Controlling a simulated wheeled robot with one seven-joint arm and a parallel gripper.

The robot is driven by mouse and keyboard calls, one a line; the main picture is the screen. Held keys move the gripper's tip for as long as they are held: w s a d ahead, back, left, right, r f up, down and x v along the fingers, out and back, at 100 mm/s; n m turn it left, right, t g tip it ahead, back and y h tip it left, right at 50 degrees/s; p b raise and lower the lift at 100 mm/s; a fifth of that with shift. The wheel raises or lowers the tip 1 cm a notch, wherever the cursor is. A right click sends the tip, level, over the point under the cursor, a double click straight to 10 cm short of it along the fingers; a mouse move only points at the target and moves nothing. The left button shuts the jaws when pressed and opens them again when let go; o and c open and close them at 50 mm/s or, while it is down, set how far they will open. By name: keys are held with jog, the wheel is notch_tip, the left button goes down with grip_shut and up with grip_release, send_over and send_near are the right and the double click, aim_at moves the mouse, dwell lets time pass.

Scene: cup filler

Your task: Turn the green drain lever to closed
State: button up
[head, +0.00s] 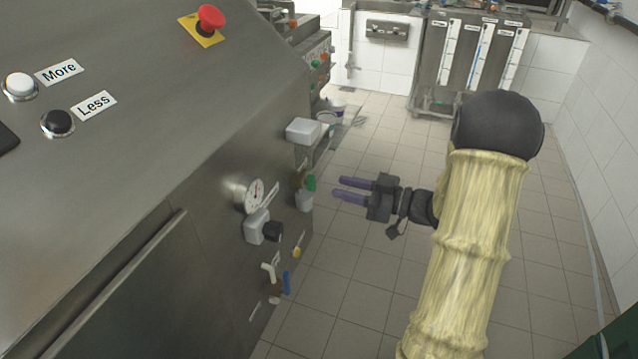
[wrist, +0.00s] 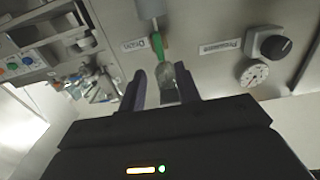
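The green drain lever (head: 311,183) sticks out from the side of the steel machine in the head view. In the wrist view the green lever (wrist: 157,46) lies beside a label reading "Drain" (wrist: 135,44), just beyond and between my fingertips. My gripper (head: 338,187) is open, with its two purple fingers pointing left at the lever and a small gap before it. In the wrist view my gripper (wrist: 160,78) has its fingers apart, and a metallic valve part (wrist: 167,78) shows between them. I see no contact with the lever.
A pressure gauge (head: 254,193) and black knob (head: 272,231) sit left of the lever. A blue-handled valve (head: 286,283) is below, and a white box (head: 303,131) juts out above. The tiled floor (head: 370,290) beside the machine is clear.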

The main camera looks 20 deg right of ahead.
aim_at(315, 181)
jog(key=b+x, duration=0.1)
jog(key=x, duration=0.6)
jog(key=shift+a, duration=0.1)
grip_shut()
